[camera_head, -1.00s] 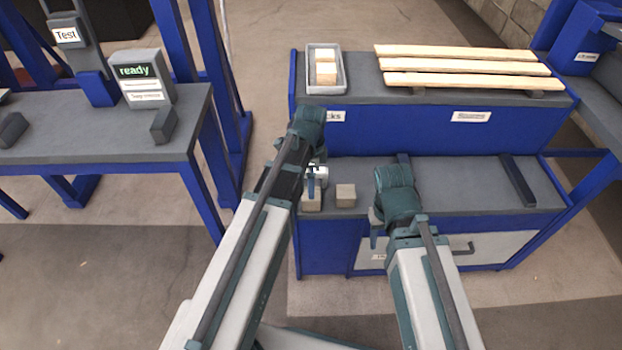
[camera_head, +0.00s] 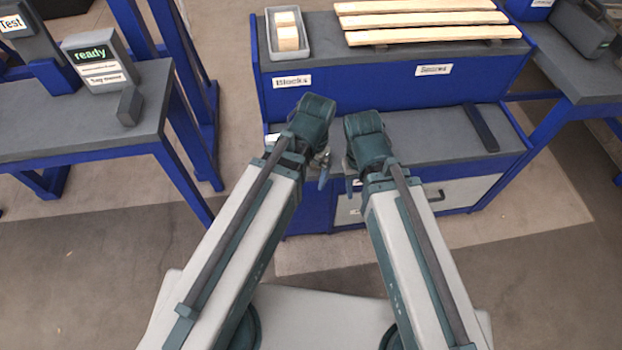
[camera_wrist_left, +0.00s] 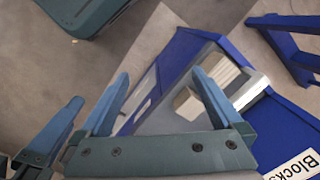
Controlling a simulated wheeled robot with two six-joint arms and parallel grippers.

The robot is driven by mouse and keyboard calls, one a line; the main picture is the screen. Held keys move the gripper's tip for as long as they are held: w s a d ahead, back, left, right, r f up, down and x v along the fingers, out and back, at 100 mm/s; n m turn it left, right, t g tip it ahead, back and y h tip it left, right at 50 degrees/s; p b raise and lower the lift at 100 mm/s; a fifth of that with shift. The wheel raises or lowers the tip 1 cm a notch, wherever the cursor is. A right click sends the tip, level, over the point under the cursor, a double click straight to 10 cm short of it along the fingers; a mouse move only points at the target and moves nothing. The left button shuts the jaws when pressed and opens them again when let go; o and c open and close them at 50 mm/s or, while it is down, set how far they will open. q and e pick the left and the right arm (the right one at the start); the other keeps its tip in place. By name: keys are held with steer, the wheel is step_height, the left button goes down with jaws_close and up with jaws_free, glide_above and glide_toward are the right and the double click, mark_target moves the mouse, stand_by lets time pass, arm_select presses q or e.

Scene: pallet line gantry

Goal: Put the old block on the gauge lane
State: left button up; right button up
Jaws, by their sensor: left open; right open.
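My left gripper (camera_head: 323,172) is open and empty, above the front of the lower grey shelf (camera_head: 425,140). My right gripper (camera_head: 352,184) is open close to its right, also above the shelf's front. In the left wrist view, my left gripper's two blue fingers (camera_wrist_left: 160,98) stand wide apart. A tan block (camera_wrist_left: 187,103) shows on the shelf beside the right finger, partly covered by it. A paler block-like shape (camera_wrist_left: 223,70) lies beyond, partly hidden by that finger. Which block is the old one, I cannot tell. The gauge lane cannot be identified.
A grey tray (camera_head: 271,38) with light wooden blocks (camera_head: 288,30) stands on the upper blue cabinet, beside long planks (camera_head: 430,22). A dark bar (camera_head: 480,128) lies on the lower shelf's right. A table with a "ready" display (camera_head: 90,55) stands left. A small white object (camera_wrist_left: 250,90) is near the blocks.

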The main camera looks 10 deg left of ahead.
arm_select(q)
steer(key=s+n, duration=0.1)
steer(key=s+d, duration=0.1)
steer(key=s+n, duration=0.1)
steer(key=shift+s+d+n, duration=0.15)
steer(key=shift+d+n, duration=0.15)
step_height(320, 180, up, 18)
steer(key=p, duration=1.7)
steer(key=shift+f+p, duration=0.2)
steer(key=shift+p, duration=0.1)
steer(key=shift+a, duration=0.1)
